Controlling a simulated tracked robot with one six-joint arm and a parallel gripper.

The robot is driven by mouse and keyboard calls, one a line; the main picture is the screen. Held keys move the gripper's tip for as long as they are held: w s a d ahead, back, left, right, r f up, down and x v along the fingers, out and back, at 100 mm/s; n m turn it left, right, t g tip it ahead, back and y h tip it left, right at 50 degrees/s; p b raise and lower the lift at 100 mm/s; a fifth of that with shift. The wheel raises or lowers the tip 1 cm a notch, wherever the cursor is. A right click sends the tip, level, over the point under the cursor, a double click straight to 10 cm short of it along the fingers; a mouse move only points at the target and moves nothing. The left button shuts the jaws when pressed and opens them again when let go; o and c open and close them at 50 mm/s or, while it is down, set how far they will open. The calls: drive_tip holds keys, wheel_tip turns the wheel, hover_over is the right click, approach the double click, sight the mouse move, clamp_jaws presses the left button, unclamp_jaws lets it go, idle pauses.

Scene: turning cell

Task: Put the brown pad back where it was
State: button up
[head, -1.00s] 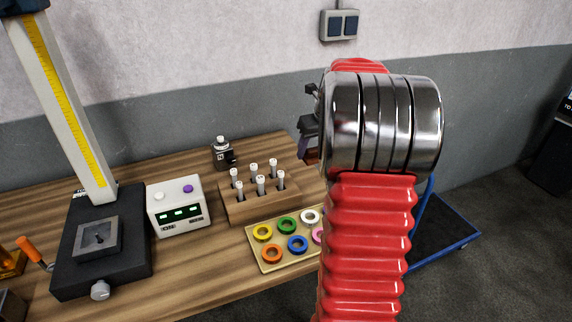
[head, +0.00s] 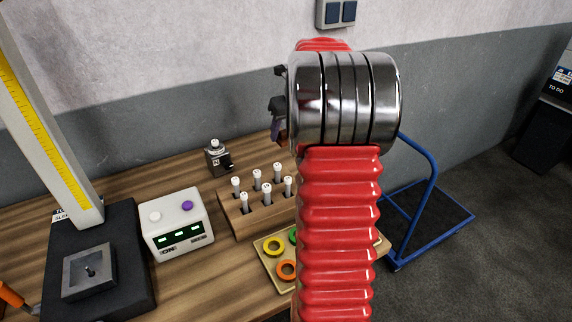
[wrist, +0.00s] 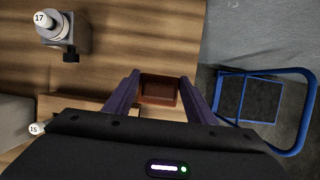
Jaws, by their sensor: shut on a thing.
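My gripper (wrist: 158,92) is shut on the brown pad (wrist: 159,91) in the wrist view. The pad is a dark brown rectangular piece between the two purple fingers. The wooden bench lies beneath it in that view, near the bench's right edge; I cannot tell the height above it.
On the bench (head: 190,275) stand a white control box (head: 176,222), a wooden rack (head: 243,217) with several white-topped pins, a tray of coloured rings (head: 264,262) and a small dark device (head: 217,158). A blue trolley (head: 440,222) stands right of the bench.

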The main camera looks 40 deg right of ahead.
drive_tip(key=shift+s+d, duration=0.2)
drive_tip(key=shift+f, duration=0.3)
drive_tip(key=shift+s+f, duration=0.1)
drive_tip(key=shift+f, duration=2.1)
drive_tip(key=shift+d, duration=0.1)
drive_tip(key=shift+f, duration=2.5)
drive_tip(key=shift+f, duration=0.1)
drive_tip(key=o, duration=1.1)
